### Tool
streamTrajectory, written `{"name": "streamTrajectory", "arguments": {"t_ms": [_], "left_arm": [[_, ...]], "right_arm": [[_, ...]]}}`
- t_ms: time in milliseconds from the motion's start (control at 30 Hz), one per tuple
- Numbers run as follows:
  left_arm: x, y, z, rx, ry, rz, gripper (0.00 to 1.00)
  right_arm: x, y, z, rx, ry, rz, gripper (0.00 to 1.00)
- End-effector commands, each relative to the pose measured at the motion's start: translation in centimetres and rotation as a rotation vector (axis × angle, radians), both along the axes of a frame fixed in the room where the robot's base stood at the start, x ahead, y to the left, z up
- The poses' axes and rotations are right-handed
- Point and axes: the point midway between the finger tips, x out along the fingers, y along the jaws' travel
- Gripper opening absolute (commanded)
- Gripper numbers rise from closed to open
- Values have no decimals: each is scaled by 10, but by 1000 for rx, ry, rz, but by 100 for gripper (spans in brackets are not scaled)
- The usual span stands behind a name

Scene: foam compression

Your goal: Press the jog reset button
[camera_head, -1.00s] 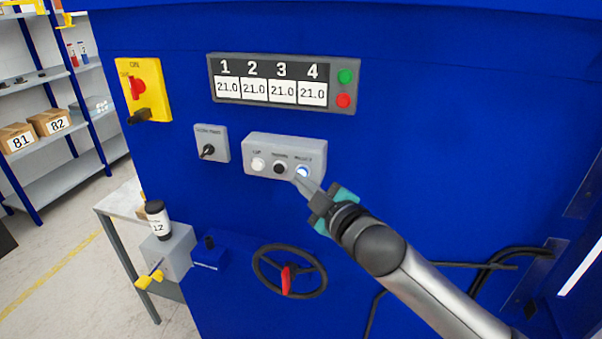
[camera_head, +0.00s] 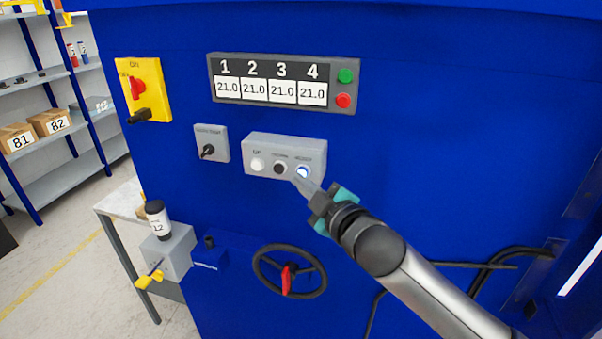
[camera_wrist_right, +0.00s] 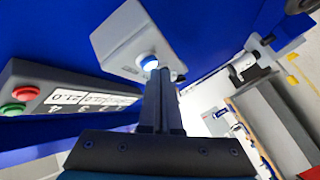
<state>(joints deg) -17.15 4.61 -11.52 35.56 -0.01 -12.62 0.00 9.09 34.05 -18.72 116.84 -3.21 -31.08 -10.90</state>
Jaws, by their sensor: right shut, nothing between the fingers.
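A grey button box (camera_head: 285,146) is mounted on the blue machine front, with a white button (camera_head: 258,164), a black button (camera_head: 280,168) and a blue-and-white lit button (camera_head: 302,172) in a row. The small labels above them are blurred; the rightmost seems to be the reset one. My right gripper (camera_head: 300,182) is shut and empty, its tips at the lower edge of the lit button. In the right wrist view the fingers (camera_wrist_right: 160,80) reach just below the lit button (camera_wrist_right: 149,62); I cannot tell whether they touch it. My left gripper is not in view.
A display panel (camera_head: 270,79) reading 21.0 in each field, with green and red buttons, is above. A yellow switch (camera_head: 153,88) and a black knob (camera_head: 207,151) are left. A handwheel (camera_head: 290,271) is below. Blue panel to the right is clear.

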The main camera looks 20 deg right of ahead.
Motion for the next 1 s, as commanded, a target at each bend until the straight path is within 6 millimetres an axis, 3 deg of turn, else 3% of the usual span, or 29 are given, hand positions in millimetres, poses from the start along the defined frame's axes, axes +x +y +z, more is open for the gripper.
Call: {"name": "streamTrajectory", "arguments": {"t_ms": [1000], "left_arm": [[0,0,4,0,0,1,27]], "right_arm": [[8,-6,0,-1,0,-1,0]]}}
